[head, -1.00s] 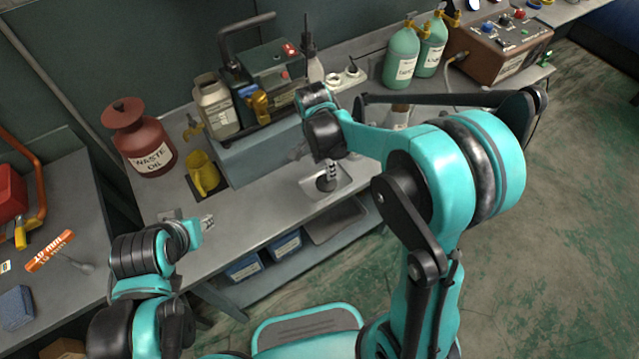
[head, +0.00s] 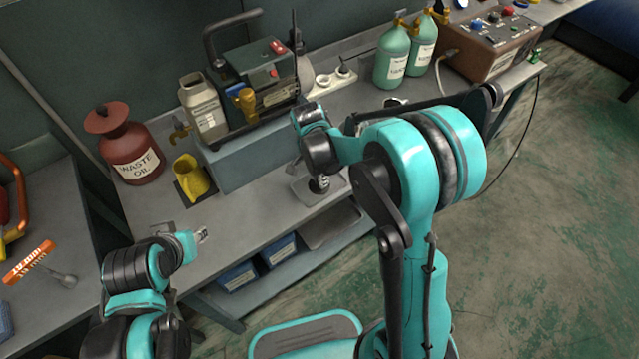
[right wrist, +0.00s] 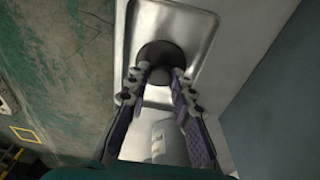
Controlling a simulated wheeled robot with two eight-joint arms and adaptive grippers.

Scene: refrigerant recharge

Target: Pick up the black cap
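The black cap (right wrist: 160,58) sits in a shallow metal tray (right wrist: 190,25), as seen in the right wrist view. My right gripper (right wrist: 160,73) is pointed down at it, with its two fingertips apart at the near edge of the cap. Whether the fingertips touch the cap is not clear. In the head view my right gripper (head: 319,184) is low over the same tray (head: 338,184), and the cap is hard to make out beneath it. My left gripper (head: 201,236) is far from the cap, above the front bench edge; its finger opening is too small to judge.
A pump machine (head: 262,75) and a grey bottle (head: 203,107) stand on a raised block behind. Green cylinders (head: 391,58) are at back right. The bench front between grippers is clear.

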